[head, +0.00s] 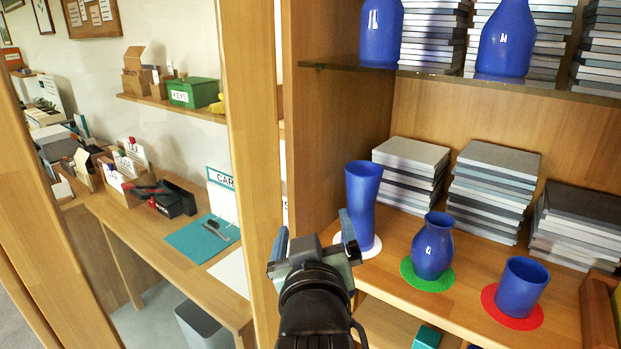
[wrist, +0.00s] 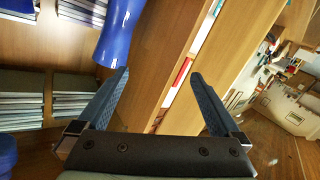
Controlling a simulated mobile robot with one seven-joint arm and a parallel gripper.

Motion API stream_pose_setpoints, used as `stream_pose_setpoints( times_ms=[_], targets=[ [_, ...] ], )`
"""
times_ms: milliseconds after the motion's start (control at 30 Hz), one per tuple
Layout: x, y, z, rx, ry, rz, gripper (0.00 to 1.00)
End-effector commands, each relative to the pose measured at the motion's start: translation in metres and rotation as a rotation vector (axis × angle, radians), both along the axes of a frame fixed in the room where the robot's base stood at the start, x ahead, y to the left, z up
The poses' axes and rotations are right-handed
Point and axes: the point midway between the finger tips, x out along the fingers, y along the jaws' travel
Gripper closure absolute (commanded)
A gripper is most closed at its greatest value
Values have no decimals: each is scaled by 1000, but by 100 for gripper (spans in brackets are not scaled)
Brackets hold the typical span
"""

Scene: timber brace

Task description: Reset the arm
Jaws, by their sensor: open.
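My gripper (head: 316,232) is open and empty in front of the wooden upright at the left side of the shelf unit. In the wrist view my gripper (wrist: 165,85) shows two blue-grey fingers spread wide with nothing between them. A tall blue vase (head: 362,195) stands just beyond the right finger, on a white disc (head: 373,247). In the wrist view the blue vase (wrist: 118,35) is left of the fingers. I cannot tell whether finger and vase touch, but nothing is gripped.
A round blue vase (head: 434,247) stands on a green disc (head: 439,284), and a blue cup (head: 522,285) on a red disc (head: 540,318). Blue vases (head: 507,38) stand on the glass shelf (head: 440,76) above. Stacked slabs (head: 490,185) fill the back. A desk (head: 165,240) lies to the left.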

Motion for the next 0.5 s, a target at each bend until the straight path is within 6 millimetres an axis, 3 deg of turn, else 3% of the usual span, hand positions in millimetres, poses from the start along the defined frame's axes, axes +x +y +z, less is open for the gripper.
stream_pose_setpoints(
  times_ms=[33,100,300,400,500],
  targets=[
    [-6,3,43,25,-98,4,0],
    [-19,4,94,67,-229,8,0],
    [-82,7,229,188,-601,48,0],
    [-118,7,276,240,-753,74,0],
    [-147,6,306,277,-862,97,0]
  ],
)
